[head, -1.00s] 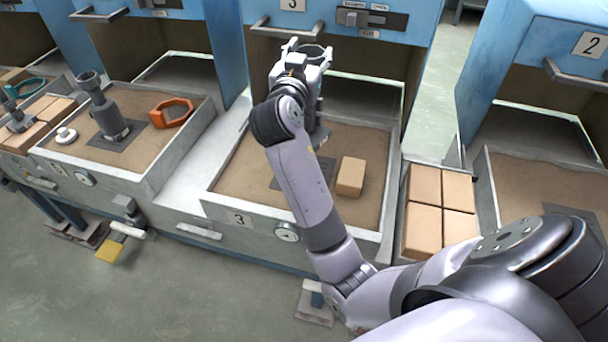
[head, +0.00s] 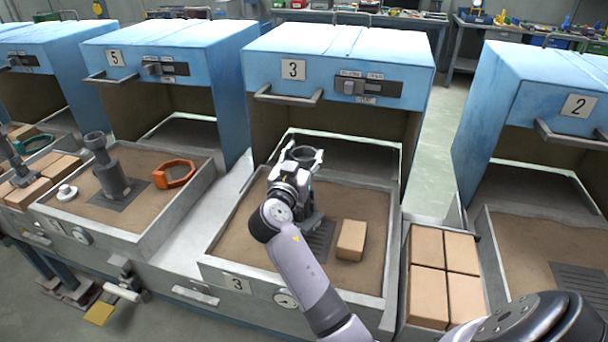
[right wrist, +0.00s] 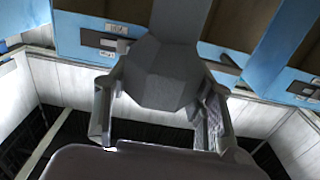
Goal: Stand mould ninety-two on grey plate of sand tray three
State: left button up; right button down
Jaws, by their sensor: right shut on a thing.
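My right gripper (head: 294,184) is shut on a dark grey mould (head: 316,160), whose round open top shows above the jaws in the head view. In the right wrist view, the mould's faceted grey body (right wrist: 165,75) sits between the two fingers. The mould looks upright over sand tray three (head: 215,270), the tray labelled 3. The grey plate (head: 320,240) lies on that tray's sand, partly covered by the gripper and mould. The mould's lower end is mostly hidden, so I cannot tell whether it touches the plate. My left gripper is out of view.
A tan brick (head: 351,240) lies on the sand close to the plate's right side. Oven three (head: 340,60) stands open behind the tray. The tray at left holds another grey mould (head: 110,178) and an orange ring (head: 175,174). Several bricks (head: 427,282) fill a box at right.

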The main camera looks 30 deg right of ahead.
jog(key=shift+f, duration=2.75)
jog(key=c, duration=0.7)
grip_release()
jog(key=shift+f, duration=0.1)
